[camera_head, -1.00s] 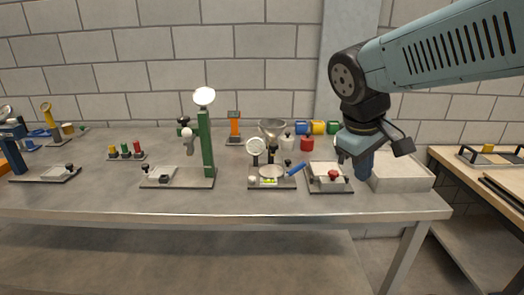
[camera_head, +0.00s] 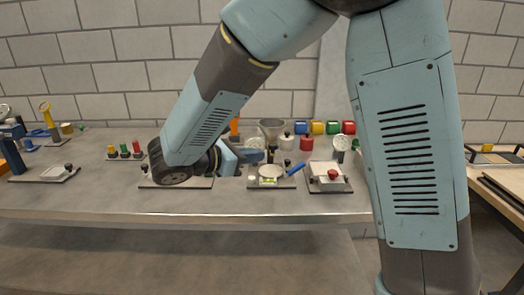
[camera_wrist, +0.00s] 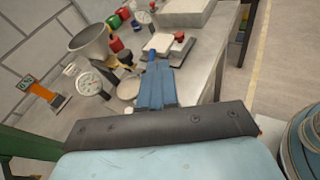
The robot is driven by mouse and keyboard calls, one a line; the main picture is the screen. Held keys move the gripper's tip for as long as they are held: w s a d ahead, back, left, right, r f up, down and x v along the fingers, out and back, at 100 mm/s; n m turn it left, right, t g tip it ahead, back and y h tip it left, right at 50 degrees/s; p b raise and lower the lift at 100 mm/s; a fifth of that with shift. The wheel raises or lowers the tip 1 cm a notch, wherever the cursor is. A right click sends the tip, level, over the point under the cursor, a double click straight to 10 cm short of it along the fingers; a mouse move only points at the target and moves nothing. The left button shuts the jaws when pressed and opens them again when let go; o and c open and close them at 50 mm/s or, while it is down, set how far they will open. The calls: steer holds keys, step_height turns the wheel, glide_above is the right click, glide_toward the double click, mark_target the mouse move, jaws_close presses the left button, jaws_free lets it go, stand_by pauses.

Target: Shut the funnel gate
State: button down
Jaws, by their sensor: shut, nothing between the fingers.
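The metal funnel (camera_head: 270,128) stands on a small base with a round pale disc and a green level (camera_head: 268,181) below it. It also shows at the upper left in the wrist view (camera_wrist: 92,42). A blue handle (camera_head: 296,168) sticks out to the right of this base. I cannot tell whether it works the funnel gate, or the gate's position. My gripper (camera_head: 262,156) is shut and empty, left of the handle and in front of the funnel stand. In the wrist view its blue fingers (camera_wrist: 157,66) point toward the station, and contact cannot be told.
A dial gauge (camera_wrist: 89,84) stands beside the funnel. A plate with a red knob (camera_head: 332,175) lies right of the funnel base. Red, white and coloured containers (camera_head: 317,128) stand behind. An orange instrument (camera_wrist: 43,92) is at the left. My arm hides the green-post stand.

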steer(key=a+f+n+t, duration=0.2)
steer(key=a+n+t, duration=0.1)
steer(key=a, duration=0.4)
glide_toward(269, 147)
steer(key=x, duration=0.7)
steer(key=shift+s, duration=0.15)
steer(key=shift+w+d+r, duration=0.1)
steer(key=shift+w, duration=1.3)
